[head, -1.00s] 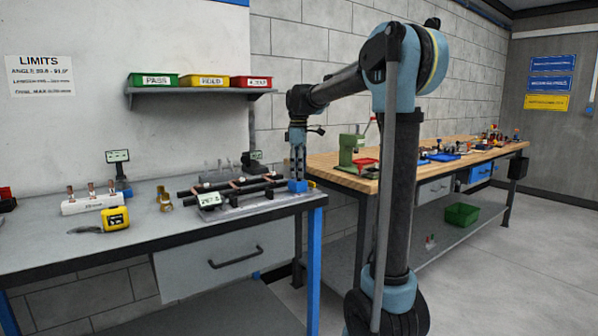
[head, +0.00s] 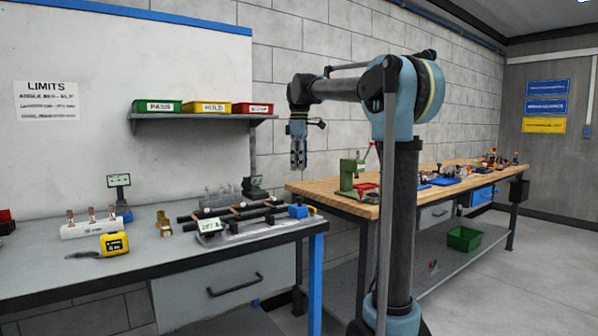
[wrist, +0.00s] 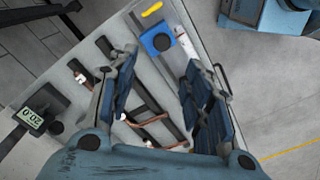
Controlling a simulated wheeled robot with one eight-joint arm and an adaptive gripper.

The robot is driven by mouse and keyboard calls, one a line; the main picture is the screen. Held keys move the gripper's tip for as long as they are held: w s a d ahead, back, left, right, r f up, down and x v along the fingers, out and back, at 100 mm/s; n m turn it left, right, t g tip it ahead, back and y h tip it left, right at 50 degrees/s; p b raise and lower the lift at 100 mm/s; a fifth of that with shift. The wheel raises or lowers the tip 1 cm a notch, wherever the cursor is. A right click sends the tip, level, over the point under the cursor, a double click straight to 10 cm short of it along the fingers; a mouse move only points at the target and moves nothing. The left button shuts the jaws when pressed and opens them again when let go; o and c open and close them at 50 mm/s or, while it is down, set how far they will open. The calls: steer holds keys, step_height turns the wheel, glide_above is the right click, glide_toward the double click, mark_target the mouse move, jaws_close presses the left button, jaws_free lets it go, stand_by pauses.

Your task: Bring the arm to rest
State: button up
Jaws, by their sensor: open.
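My gripper (head: 298,162) hangs pointing down, well above the right end of the grey bench (head: 150,262). Its fingers are apart with nothing between them. In the wrist view my gripper (wrist: 160,80) also shows open, with both fingers apart over the bench corner. Below it on the bench is a blue block (head: 298,211) with a round dark top, which shows in the wrist view too (wrist: 150,46). Next to it lies a rack of dark bars with copper tubes (head: 235,212).
A shelf (head: 180,117) with green, yellow and red bins hangs on the wall to the left. A wooden bench (head: 330,196) with a green press (head: 350,174) stands to the right. Air around my gripper is clear.

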steer(key=s+d+f+m+t, duration=0.1)
steer(key=s+d+f+m, duration=0.3)
steer(key=s+d+f, duration=0.4)
steer(key=s+d+f+m, duration=0.4)
steer(key=s+f, duration=0.2)
steer(key=s, duration=0.5)
steer(key=s+d+f+m, duration=0.2)
steer(key=s+f+m, duration=0.1)
steer(key=s+f, duration=0.5)
steer(key=s+d+f+m+t, duration=0.1)
steer(key=s+d+f+m, duration=0.2)
steer(key=s+f, duration=0.5)
step_height(320, 180, down, 6)
steer(key=shift+s+m, duration=0.25)
steer(key=shift+m, duration=0.55)
steer(key=shift+w+f, duration=0.2)
steer(key=shift+w, duration=0.25)
